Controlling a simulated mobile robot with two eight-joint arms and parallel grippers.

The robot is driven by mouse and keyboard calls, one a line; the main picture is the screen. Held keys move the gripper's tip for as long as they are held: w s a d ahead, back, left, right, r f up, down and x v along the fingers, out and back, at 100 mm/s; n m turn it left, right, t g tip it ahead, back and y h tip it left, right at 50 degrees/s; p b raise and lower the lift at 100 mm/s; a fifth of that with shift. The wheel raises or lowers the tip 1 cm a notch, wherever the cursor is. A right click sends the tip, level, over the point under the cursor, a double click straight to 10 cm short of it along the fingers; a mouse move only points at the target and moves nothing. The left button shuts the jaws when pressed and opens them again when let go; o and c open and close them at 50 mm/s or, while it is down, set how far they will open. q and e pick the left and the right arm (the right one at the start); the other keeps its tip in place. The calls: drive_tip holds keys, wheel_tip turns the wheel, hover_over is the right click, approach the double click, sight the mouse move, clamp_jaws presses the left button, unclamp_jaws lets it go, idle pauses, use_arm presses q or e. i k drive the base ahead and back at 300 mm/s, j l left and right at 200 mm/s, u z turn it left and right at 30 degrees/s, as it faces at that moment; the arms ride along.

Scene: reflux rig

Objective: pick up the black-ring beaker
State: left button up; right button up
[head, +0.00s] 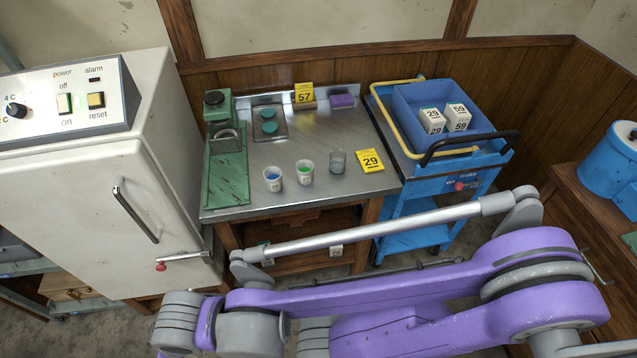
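Three small beakers stand upright in a row near the front of the metal-topped bench (318,205). The rightmost is a clear grey beaker with a dark rim (338,161), which looks like the black-ring beaker, though its ring is too small to read surely. To its left are a white beaker with green inside (305,173) and a white beaker with blue inside (273,179). No gripper is on or near any of them. My purple and grey arm crosses the foreground below the bench. Neither gripper's fingers can be seen.
A yellow "29" card (370,161) lies right of the grey beaker. A green stand (226,165) occupies the bench's left side. A yellow "57" sign (304,93) and a purple block (343,101) are at the back. A blue cart (405,185) stands right, a white cabinet (90,220) left.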

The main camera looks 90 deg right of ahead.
sight(337, 157)
drive_tip(key=z, duration=2.85)
